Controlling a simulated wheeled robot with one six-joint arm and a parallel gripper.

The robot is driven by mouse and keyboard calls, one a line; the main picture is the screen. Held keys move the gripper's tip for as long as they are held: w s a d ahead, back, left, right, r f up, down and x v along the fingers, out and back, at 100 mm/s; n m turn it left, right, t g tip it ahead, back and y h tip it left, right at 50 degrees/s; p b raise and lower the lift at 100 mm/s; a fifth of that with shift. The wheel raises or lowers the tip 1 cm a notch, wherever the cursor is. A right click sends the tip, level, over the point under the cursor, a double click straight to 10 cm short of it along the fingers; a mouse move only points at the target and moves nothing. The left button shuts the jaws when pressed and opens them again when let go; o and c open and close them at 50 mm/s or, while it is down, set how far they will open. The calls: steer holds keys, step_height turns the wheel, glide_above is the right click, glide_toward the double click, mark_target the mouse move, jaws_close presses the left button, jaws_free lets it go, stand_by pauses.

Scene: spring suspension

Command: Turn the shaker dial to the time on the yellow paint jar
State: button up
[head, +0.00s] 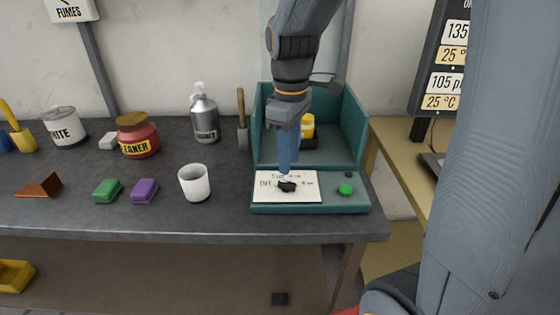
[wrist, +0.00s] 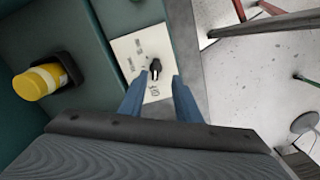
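The shaker (head: 262,208) is a teal open-fronted box on the bench. Its front ledge bears a white dial plate (head: 305,196) with small markings, OFF at the left in the head view. The black dial (head: 287,187) sits on this plate; it also shows in the wrist view (wrist: 155,68). I cannot tell surely which mark it points to. The yellow paint jar (head: 308,127) stands in a dark holder inside the shaker, partly behind my gripper; its time is not readable in the wrist view (wrist: 38,82). My gripper (wrist: 156,84) points down over the dial, blue fingers apart and empty.
A green button (head: 345,190) is right of the dial plate. A white cup (head: 195,183) and a purple block (head: 145,191) are left of the shaker. A red cleaner jar (head: 138,137) and silver bottle (head: 204,118) stand farther back. The shaker's walls flank my gripper.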

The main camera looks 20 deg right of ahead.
mark_target(287, 182)
steer(key=shift+w+r, duration=0.2)
steer(key=shift+w, duration=0.35)
steer(key=shift+w+f+n, duration=0.1)
steer(key=shift+f+n, duration=0.15)
steer(key=shift+n, duration=0.05)
steer(key=shift+f+p, duration=0.5)
steer(key=shift+f, duration=3.05)
jaws_close()
